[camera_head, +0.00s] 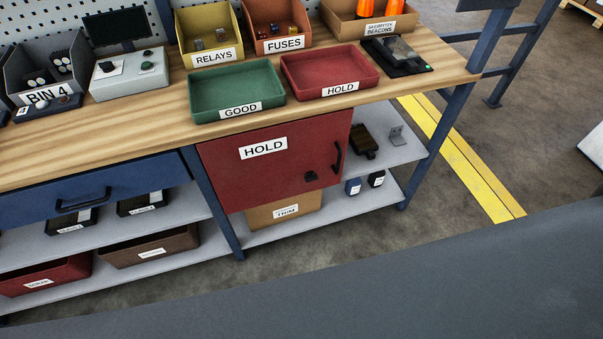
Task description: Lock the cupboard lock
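The red cupboard (265,178) labelled HOLD hangs under the workbench top, right of the blue drawer. Its door looks shut, flush with the front. A small black lock (311,176) sits low on the right part of the door; it is too small to tell whether it is locked. A black curved handle (337,157) is fixed upright near the door's right edge. No key can be made out. Neither of my grippers is in view.
The wooden bench top (160,110) carries a green GOOD tray (237,90), a red HOLD tray (329,70) and several bins. Shelves (270,232) with boxes lie below. A large dark grey surface (400,280) fills the foreground. Bare floor lies before the bench.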

